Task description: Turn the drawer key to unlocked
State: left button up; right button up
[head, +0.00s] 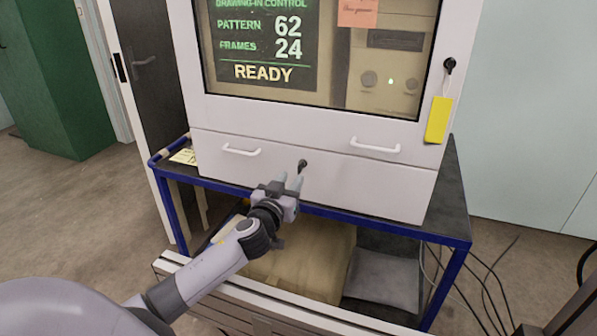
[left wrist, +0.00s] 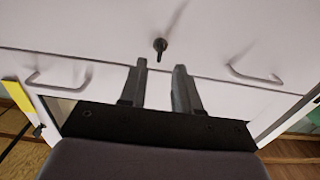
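The drawer key (head: 302,164) is a small dark key in the lock at the middle of the white drawer front (head: 337,183), between two handles. In the left wrist view the key (left wrist: 160,47) stands out from the drawer face, just beyond the fingertips. My left gripper (head: 288,180) is right in front of and just below the key. In the left wrist view its two fingers (left wrist: 160,68) are apart with nothing between them. The key appears clear of the fingers. My right gripper is not in view.
White handles sit left (head: 241,151) and right (head: 375,146) of the key. Above is a cabinet window with a READY display (head: 263,72). Another key with a yellow tag (head: 438,120) hangs at the upper right. The cabinet stands on a blue-framed cart (head: 456,200) with cardboard below.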

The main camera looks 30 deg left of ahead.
aim_at(299, 169)
pick_arm(q)
jog(key=shift+x, duration=2.4)
grip_shut()
